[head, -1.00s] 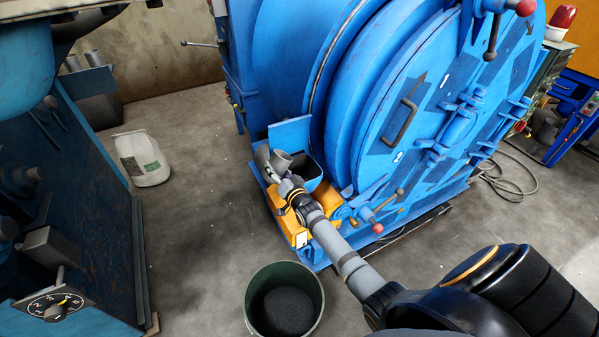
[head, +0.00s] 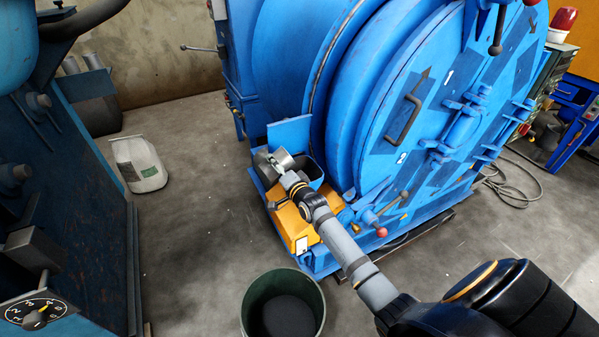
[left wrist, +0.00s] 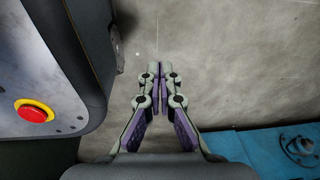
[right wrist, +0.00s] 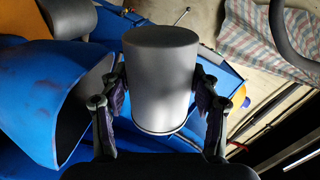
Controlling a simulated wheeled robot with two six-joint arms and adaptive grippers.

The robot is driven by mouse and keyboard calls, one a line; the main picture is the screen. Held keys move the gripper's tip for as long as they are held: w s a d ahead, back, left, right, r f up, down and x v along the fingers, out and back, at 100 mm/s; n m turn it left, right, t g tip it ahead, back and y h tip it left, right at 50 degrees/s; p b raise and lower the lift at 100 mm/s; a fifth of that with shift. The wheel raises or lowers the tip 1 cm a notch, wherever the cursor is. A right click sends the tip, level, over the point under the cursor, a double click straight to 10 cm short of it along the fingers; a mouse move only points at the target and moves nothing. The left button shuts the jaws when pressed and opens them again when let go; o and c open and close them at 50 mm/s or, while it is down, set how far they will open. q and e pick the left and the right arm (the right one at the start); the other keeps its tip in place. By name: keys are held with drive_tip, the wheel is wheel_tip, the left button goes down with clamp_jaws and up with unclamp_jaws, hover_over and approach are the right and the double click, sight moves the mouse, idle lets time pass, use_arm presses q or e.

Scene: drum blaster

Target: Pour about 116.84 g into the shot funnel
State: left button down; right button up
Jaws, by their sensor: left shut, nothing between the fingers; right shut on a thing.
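The shot funnel (head: 309,169) is a blue, open-topped hopper low on the front left of the big blue drum machine. My right gripper (head: 289,172) is beside it, shut on a grey metal cup (head: 283,159), which is tilted close to the funnel's left side. In the right wrist view, the cup (right wrist: 160,80) sits between both fingers of the right gripper (right wrist: 160,100), with the blue funnel (right wrist: 50,90) at left. The cup's contents and any flow are not visible. My left gripper (left wrist: 160,72) is shut and empty over the floor.
A dark green bucket (head: 245,305) of dark shot stands on the floor in front of the machine. A white sack (head: 139,163) lies at left. A blue machine with a dial (head: 36,312) borders the left.

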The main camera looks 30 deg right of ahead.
sight(289, 165)
drive_tip(key=shift+f+m+b, duration=0.35)
drive_tip(key=shift+m, duration=0.05)
drive_tip(key=shift+d+r+m, duration=0.25)
drive_tip(key=shift+m, duration=0.05)
drive_tip(key=shift+w+d+r+p, duration=0.1)
drive_tip(key=shift+d+r+p, duration=0.15)
drive_tip(key=shift+p, duration=0.2)
drive_tip(key=shift+d+r+m+y, duration=0.2)
drive_tip(key=shift+d+m+y, duration=0.1)
drive_tip(key=shift+d+m, duration=0.3)
drive_tip(key=shift+f, duration=0.25)
drive_tip(key=shift+d+f+m, duration=0.1)
drive_tip(key=shift+f+m, duration=0.1)
drive_tip(key=shift+m, duration=0.5)
drive_tip(key=shift+d+r+m, duration=0.2)
drive_tip(key=shift+r+m, duration=0.05)
drive_tip(key=shift+m, duration=0.15)
use_arm(q)
drive_tip(key=shift+w+d, duration=0.1)
drive_tip(key=shift+w, duration=0.35)
drive_tip(key=shift+w, duration=0.1)
use_arm(e)
drive_tip(key=shift+d+r+m, duration=0.1)
drive_tip(key=shift+m, duration=0.3)
